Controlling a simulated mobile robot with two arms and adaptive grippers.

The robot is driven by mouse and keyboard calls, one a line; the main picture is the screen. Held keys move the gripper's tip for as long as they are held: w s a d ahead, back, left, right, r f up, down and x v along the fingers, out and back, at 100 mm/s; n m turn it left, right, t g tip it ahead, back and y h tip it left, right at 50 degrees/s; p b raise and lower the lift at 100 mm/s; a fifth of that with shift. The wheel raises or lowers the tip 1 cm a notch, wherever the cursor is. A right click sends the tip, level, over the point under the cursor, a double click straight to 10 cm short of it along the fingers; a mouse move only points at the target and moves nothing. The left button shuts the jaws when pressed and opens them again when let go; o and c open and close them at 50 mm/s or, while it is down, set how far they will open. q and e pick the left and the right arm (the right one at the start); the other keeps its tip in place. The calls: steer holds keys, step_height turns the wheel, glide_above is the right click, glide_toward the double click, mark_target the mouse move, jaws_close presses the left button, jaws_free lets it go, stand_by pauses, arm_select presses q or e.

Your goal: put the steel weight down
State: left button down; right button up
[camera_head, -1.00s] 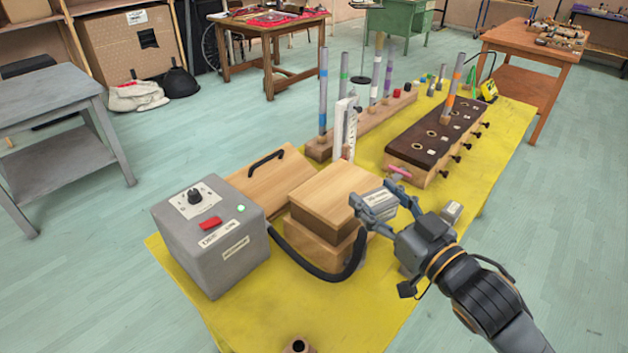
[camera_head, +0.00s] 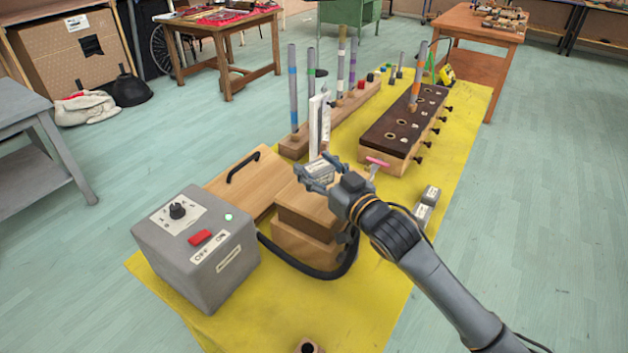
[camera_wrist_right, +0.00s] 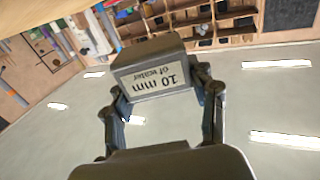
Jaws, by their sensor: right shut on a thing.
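The steel weight (camera_head: 321,169) is a small grey block held in my right gripper (camera_head: 317,178), above the pale wooden box (camera_head: 308,207). In the right wrist view the weight (camera_wrist_right: 152,72) sits between the two fingers and its label reads "10 mm of water". From the head view I cannot tell whether its underside touches the box top. Two other small grey blocks (camera_head: 425,205) stand on the yellow table cover to the right of the box. My left gripper is not in view.
A grey control box (camera_head: 195,250) stands at the left front, joined to the wooden box by a black hose (camera_head: 295,263). A dark-topped wooden chest (camera_head: 405,125) and a rail with upright tubes (camera_head: 295,145) stand behind. The yellow cover (camera_head: 360,310) is clear at the front right.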

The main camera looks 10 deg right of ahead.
steer(key=shift+w+a+f, duration=0.1)
steer(key=shift+w+f, duration=0.5)
steer(key=shift+f, duration=0.05)
steer(key=shift+w+f, duration=0.15)
steer(key=shift+f, duration=0.8)
steer(key=shift+w+f, duration=0.1)
steer(key=shift+f, duration=0.8)
steer(key=shift+f, duration=0.1)
steer(key=o, duration=1.4)
steer(key=shift+f, duration=0.1)
steer(key=shift+s, duration=0.15)
steer(key=v, duration=1.1)
steer(key=shift+s+b, duration=0.35)
steer(key=shift+b, duration=0.1)
